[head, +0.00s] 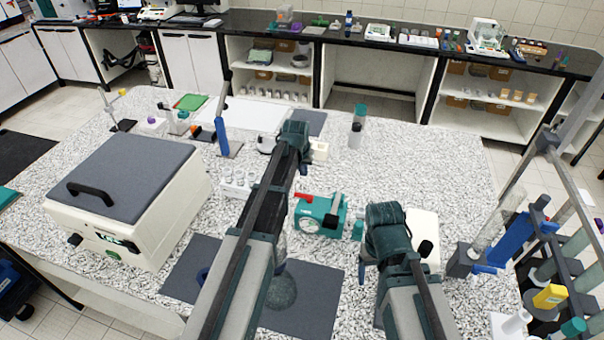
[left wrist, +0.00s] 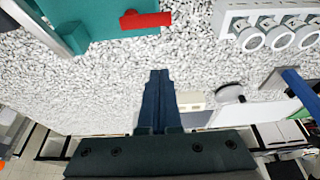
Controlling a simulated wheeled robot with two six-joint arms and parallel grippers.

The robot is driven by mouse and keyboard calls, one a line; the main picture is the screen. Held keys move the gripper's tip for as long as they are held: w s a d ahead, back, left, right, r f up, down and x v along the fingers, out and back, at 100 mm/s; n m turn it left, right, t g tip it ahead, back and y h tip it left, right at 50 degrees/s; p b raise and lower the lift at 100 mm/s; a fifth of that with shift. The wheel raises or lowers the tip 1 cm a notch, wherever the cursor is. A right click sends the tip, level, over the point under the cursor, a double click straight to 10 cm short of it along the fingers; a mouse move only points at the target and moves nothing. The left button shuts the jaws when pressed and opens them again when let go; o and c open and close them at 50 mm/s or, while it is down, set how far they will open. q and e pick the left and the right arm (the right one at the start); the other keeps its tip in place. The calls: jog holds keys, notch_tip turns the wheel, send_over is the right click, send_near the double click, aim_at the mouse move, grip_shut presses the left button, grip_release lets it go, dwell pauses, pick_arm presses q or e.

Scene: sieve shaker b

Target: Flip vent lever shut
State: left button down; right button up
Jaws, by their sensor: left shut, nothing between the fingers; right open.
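A teal device (head: 318,215) stands on the speckled table, just right of my left arm. It carries a red lever (head: 303,197) on its upper left. In the left wrist view the red lever (left wrist: 145,20) sticks out sideways, to the right, from the teal body (left wrist: 85,25). My left gripper (left wrist: 158,73) is shut and empty, its fingertips below and apart from the red lever in that view. In the head view my left gripper (head: 303,165) is mostly hidden by its arm, behind the device. My right gripper (head: 365,266) is open, in front and to the right of the device; its fingers are partly hidden.
A white box with a grey lid (head: 125,175) fills the left of the table. A tray of small cups (head: 238,184) stands left of my left arm. A grey mat (head: 310,290) lies in front. A rack of bottles (head: 565,250) stands at the right.

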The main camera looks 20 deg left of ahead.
aim_at(304, 196)
pick_arm(q)
jog(key=f+b, duration=0.1)
jog(key=s+f+b, duration=0.1)
jog(key=f, duration=0.1)
jog(key=f+b, duration=0.1)
jog(key=shift+s+f, duration=0.25)
jog(key=shift+s, duration=0.1)
jog(key=shift+s+f+b, duration=0.1)
jog(key=shift+s+b, duration=0.25)
jog(key=shift+s, duration=0.05)
